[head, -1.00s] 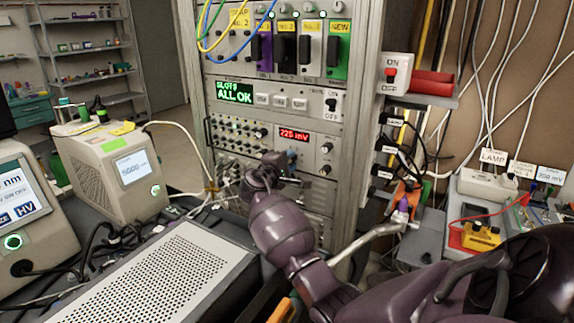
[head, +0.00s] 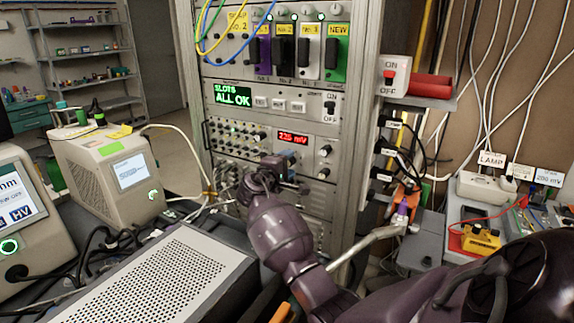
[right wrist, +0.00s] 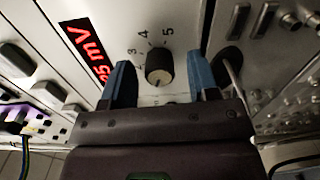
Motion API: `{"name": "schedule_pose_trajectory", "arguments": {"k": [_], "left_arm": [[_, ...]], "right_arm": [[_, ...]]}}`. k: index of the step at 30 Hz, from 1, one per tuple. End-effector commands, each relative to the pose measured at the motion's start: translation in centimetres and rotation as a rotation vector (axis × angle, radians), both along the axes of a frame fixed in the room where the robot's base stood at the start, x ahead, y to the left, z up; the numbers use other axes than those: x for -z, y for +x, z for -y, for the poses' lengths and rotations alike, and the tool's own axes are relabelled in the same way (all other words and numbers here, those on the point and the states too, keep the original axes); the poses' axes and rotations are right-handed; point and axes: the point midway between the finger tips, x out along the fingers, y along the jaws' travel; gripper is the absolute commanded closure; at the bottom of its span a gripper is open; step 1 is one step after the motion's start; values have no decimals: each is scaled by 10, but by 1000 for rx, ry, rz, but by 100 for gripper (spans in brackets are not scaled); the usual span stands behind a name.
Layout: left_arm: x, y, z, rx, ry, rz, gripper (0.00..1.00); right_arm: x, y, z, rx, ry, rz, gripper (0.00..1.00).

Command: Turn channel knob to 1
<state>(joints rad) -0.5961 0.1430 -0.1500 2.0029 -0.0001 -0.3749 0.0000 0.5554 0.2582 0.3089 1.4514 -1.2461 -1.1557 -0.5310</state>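The channel knob (right wrist: 159,68), dark with a pale round face, shows in the right wrist view on a pale panel. The numbers 3, 4 and 5 are printed around it. Its pointer setting is too unclear to read. My right gripper (right wrist: 160,82) is open, with one blue finger on each side of the knob and a gap to each. In the head view my right gripper (head: 284,168) is at the rack front, just below the red mV display (head: 293,138), and the knob cannot be made out there. My left gripper is not in view.
The rack (head: 345,150) holds a green SLOTS ALL OK screen (head: 233,94), an on/off switch and several other knobs (head: 325,151). A perforated metal box (head: 165,270) stands at the front left. Loose cables hang near the rack.

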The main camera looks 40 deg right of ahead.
Motion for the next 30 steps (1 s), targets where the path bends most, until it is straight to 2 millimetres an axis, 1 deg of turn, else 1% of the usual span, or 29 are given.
{"name": "schedule_pose_trajectory", "arguments": {"k": [5,8,11,22,27,30], "left_arm": [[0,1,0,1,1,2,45],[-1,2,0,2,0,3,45],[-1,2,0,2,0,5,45],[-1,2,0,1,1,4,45],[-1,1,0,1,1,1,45],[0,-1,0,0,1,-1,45]], "right_arm": [[0,0,0,0,-1,0,45],[-1,-1,-5,0,-1,0,45],[0,-4,-17,-2,-1,0,45],[-1,-22,-79,-3,1,1,45],[-1,-27,-97,-1,0,0,45],[-1,-29,-102,-1,0,0,45]]}}
